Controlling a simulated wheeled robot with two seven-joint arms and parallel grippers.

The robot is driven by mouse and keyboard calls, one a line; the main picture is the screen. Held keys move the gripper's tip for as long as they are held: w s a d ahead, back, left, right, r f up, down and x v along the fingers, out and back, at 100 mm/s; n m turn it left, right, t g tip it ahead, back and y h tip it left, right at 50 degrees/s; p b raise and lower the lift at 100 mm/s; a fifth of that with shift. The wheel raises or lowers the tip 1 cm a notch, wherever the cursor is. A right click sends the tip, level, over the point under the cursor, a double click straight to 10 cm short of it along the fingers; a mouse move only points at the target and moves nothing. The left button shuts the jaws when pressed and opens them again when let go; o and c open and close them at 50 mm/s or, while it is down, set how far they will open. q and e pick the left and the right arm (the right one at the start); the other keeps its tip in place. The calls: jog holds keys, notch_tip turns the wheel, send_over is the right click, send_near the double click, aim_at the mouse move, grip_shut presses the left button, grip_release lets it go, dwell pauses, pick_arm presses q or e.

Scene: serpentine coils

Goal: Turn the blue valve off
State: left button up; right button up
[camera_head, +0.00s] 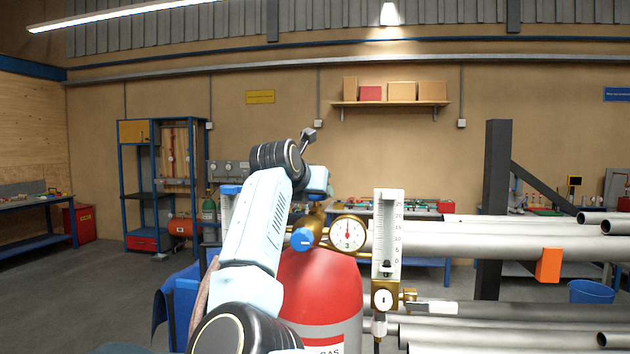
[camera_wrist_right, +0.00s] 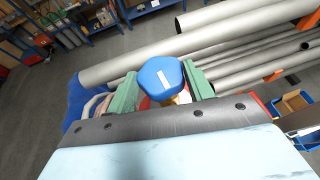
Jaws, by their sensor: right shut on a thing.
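The blue valve knob (camera_wrist_right: 160,78), with a white label on its face, sits between the green fingers of my right gripper (camera_wrist_right: 160,84) in the right wrist view. The gripper is shut on it. Brass shows just below the knob. In the head view, a blue knob with a white mark (camera_head: 303,239) is on the brass fitting above the red gas cylinder (camera_head: 318,285). My arm and hand rise in front and end just above this fitting. The finger tips are hidden there, and I cannot tell whether both views show the same knob. My left gripper is not seen.
A round gauge (camera_head: 348,234) and an upright scale (camera_head: 387,235) stand right of the fitting. Grey pipes (camera_head: 500,240) on a rack with a dark post (camera_head: 492,200) fill the right side. A blue bin (camera_head: 185,300) is left of the cylinder. Open floor lies further left.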

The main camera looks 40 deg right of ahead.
jog(key=m+g, duration=0.1)
jog(key=g+p, duration=0.1)
jog(key=m+h+p, duration=0.1)
jog(key=shift+w+a+r+m+g, duration=0.1)
jog(key=shift+w+r+m+g, duration=0.1)
jog(key=shift+w+m+g, duration=0.15)
jog(key=shift+f+m+g+h+p, duration=0.1)
jog(key=shift+m+g+h+p, duration=0.35)
jog(key=shift+g, duration=0.6)
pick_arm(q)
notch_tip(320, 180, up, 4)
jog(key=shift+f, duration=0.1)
pick_arm(e)
jog(key=shift+m+g, duration=0.3)
jog(key=shift+m, duration=0.3)
jog(key=shift+w+f+m+g, duration=0.1)
jog(key=shift+w+m+g, duration=0.05)
jog(key=shift+m+g, duration=0.6)
jog(key=o, duration=1)
jog(key=shift+a, duration=0.15)
